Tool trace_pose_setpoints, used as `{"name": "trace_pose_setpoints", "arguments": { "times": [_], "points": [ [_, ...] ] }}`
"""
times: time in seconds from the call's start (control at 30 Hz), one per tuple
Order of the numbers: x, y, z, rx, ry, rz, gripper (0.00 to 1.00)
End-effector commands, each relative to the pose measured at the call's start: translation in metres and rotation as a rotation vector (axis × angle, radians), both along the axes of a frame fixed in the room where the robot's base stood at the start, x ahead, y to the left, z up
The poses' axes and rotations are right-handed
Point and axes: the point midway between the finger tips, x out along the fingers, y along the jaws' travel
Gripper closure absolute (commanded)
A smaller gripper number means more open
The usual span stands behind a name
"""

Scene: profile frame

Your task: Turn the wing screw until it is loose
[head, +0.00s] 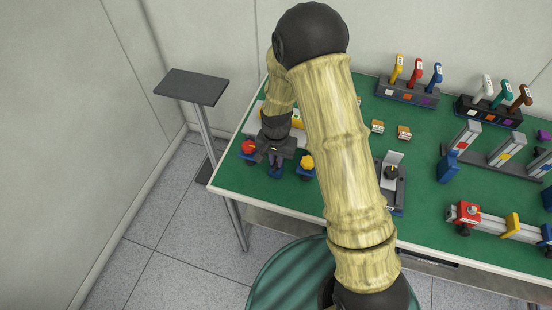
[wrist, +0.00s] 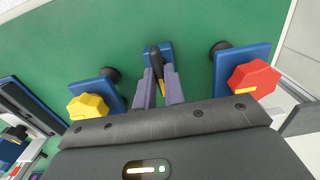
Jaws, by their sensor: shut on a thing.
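My gripper (wrist: 158,88) points down at the left part of the green table, shut on a dark wing-like piece with a yellow mark (wrist: 156,64), which I take for the wing screw. Its two grey-purple fingers stand on either side of the piece. A small blue block (wrist: 165,47) shows just behind it. In the head view my gripper (head: 274,168) sits between a red knob (head: 249,147) and a yellow knob (head: 307,161); the held piece is too small to make out there. The lower part of the piece is hidden by my gripper in the wrist view.
The yellow knob (wrist: 88,106) and red knob (wrist: 253,79) on blue blocks flank my gripper closely. A grey-topped device (head: 392,172), a rail with a red clamp (head: 469,212) and coloured handles (head: 417,72) stand farther right. The table's left edge is near.

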Motion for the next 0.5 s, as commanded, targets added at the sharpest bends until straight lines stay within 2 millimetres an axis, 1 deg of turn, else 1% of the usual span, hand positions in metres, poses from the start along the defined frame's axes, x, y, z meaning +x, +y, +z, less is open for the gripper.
{"name": "trace_pose_setpoints", "arguments": {
  "times": [0.27, 0.5],
  "points": [
    [0.0, 0.0004, 0.0004, 0.001, 0.0, 0.027, 1.0],
    [0.0002, 0.0003, 0.0005, 0.001, 0.0, 0.125, 1.0]
  ]
}}
